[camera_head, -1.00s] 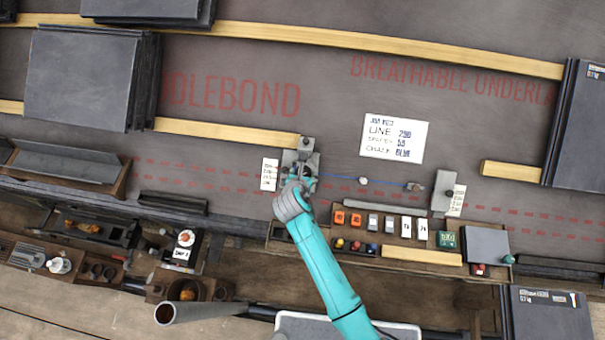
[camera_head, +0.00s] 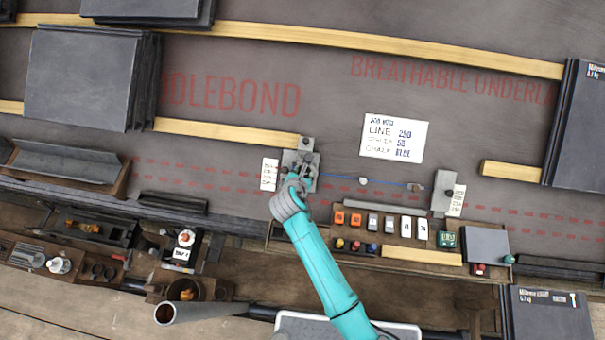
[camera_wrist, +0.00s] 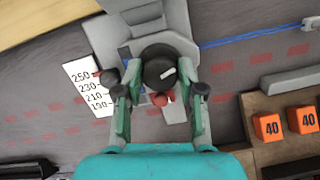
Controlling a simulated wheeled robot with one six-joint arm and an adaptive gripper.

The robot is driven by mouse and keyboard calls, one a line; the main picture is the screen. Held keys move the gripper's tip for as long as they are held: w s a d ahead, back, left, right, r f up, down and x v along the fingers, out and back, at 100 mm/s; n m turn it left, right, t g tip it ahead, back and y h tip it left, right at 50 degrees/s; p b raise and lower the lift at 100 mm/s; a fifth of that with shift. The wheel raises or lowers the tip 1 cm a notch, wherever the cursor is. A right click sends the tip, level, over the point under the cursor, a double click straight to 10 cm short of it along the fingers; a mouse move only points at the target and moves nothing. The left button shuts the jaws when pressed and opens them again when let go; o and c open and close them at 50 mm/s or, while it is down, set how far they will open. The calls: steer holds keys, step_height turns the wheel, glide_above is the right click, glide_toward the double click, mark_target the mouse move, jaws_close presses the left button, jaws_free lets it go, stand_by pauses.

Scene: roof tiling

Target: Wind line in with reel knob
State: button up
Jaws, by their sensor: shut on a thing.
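The line reel (camera_head: 302,160) is a grey block with a fixture at the end of a wooden batten. My gripper (camera_wrist: 160,92) is shut on the reel knob; exact finger contact is hard to see. The line also shows in the wrist view (camera_wrist: 250,35).
A number card (camera_wrist: 88,85) lies left of the reel. A job card (camera_head: 394,137) lies above the line. A wooden rack (camera_head: 350,259) with orange, grey and white blocks stands close below and right of my gripper. Slate stacks (camera_head: 85,80) lie farther off.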

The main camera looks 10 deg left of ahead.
steer(key=m, duration=0.4)
steer(key=shift+h, duration=0.3)
steer(key=m+g, duration=0.1)
steer(key=m, duration=0.3)
steer(key=shift+m+h, duration=0.3)
steer(key=shift+m, duration=0.1)
steer(key=m, duration=0.4)
steer(key=shift+w+m+g, duration=0.1)
steer(key=shift+m+g, duration=0.2)
steer(key=shift+g, duration=0.1)
steer(key=m, duration=0.4)
steer(key=shift+g, duration=0.4)
steer(key=m, duration=0.4)
steer(key=shift+g, duration=0.3)
steer(key=m, duration=0.3)
steer(key=shift+r+m, duration=0.1)
steer(key=shift+m, duration=0.2)
steer(key=m+y, duration=0.1)
steer(key=m, duration=0.5)
steer(key=shift+g+y, duration=0.4)
steer(key=shift+m, duration=0.3)
